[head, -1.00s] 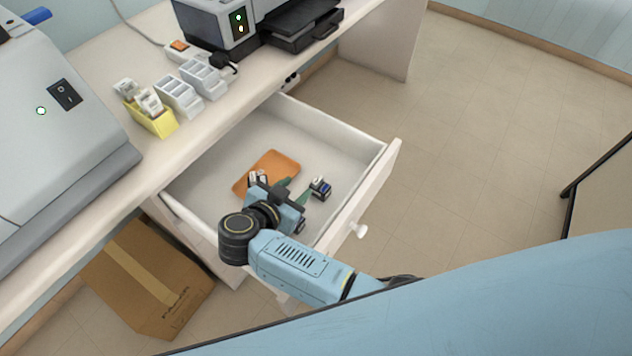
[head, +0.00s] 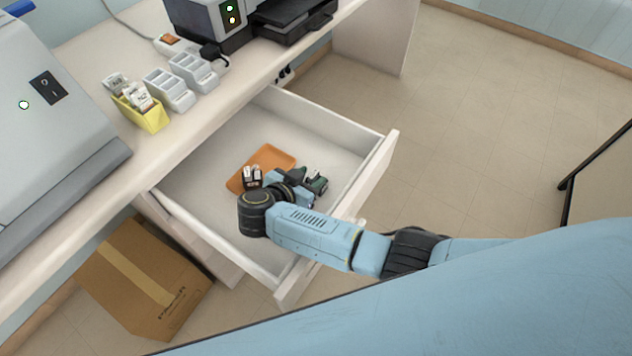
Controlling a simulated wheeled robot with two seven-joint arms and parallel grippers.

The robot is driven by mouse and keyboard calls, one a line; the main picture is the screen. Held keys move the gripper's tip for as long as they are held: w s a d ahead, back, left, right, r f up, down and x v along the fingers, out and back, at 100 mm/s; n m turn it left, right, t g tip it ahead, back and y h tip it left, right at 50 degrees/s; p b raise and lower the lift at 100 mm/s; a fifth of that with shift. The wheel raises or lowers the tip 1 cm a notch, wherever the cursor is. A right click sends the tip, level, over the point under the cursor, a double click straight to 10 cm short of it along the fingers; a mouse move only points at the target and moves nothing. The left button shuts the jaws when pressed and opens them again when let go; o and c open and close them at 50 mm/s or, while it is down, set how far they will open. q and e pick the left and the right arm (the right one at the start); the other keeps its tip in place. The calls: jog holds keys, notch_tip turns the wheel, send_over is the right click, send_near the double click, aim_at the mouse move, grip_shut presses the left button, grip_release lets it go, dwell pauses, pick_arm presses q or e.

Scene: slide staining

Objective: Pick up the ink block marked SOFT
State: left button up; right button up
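A small dark block with a pale part (head: 321,184) lies in the open drawer, right of the orange tray (head: 272,158). Small black-and-white blocks (head: 251,176) stand on the tray's near left part. No marking is readable at this size, so I cannot tell which block is marked SOFT. My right gripper (head: 314,179) is low in the drawer, with its greenish fingers at the block right of the tray. The fingers partly hide this block, and whether they are closed on it is unclear. My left gripper is out of view.
The white drawer (head: 376,163) stands pulled out under the counter, its walls around my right gripper. On the counter are a yellow bin (head: 152,122), white racks (head: 172,97) and a printer (head: 292,22). A cardboard box (head: 140,285) stands on the floor.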

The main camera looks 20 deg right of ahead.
grip_shut()
